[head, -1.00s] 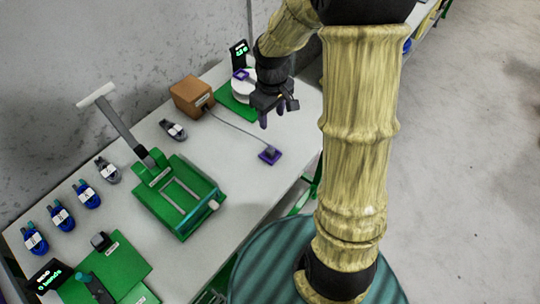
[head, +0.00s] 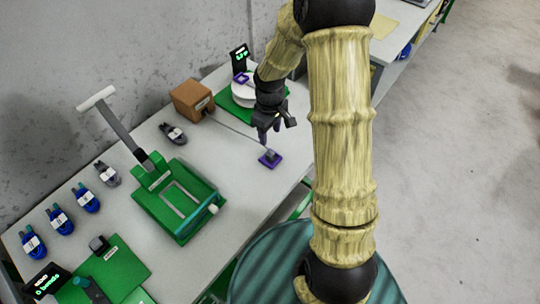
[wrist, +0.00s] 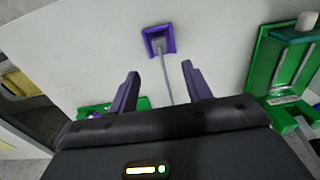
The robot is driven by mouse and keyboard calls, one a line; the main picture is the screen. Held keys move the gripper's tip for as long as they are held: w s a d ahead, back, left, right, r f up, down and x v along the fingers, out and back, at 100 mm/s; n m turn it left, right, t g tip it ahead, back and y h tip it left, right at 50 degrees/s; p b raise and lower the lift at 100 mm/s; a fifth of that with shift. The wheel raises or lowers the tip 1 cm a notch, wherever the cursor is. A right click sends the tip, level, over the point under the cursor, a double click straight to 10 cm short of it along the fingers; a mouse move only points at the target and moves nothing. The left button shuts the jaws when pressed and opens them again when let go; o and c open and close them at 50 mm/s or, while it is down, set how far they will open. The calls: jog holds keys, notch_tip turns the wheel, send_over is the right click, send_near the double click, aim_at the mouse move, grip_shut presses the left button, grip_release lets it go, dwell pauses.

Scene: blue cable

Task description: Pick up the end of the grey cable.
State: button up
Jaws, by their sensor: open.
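The grey cable (head: 228,130) runs across the table from a brown box (head: 191,99) to a small purple block (head: 270,160), where its end sits in a grey piece on top. In the wrist view the cable (wrist: 164,72) runs from the purple block (wrist: 159,41) down between my fingers. My gripper (head: 268,138) is open and empty, pointing down just behind the purple block in the head view. In the wrist view my gripper (wrist: 160,72) has its two purple fingers apart, with the block beyond their tips. Whether the fingers are at cable height I cannot tell.
A green press with a long lever (head: 179,201) stands left of the purple block. A white round thing on a green plate (head: 229,104) stands behind my gripper. Several blue connectors lie at the left. The table around the block is clear.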

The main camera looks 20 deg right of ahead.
send_over(270, 153)
notch_tip(270, 153, down, 5)
jog(key=shift+f, duration=0.1)
jog(key=shift+f+p, duration=0.55)
jog(key=shift+f, duration=2.05)
jog(key=shift+s, duration=0.1)
jog(key=c, duration=1.1)
jog(key=shift+o, duration=0.2)
jog(key=shift+r, duration=0.1)
notch_tip(270, 153, up, 10)
jog(key=shift+b, duration=0.3)
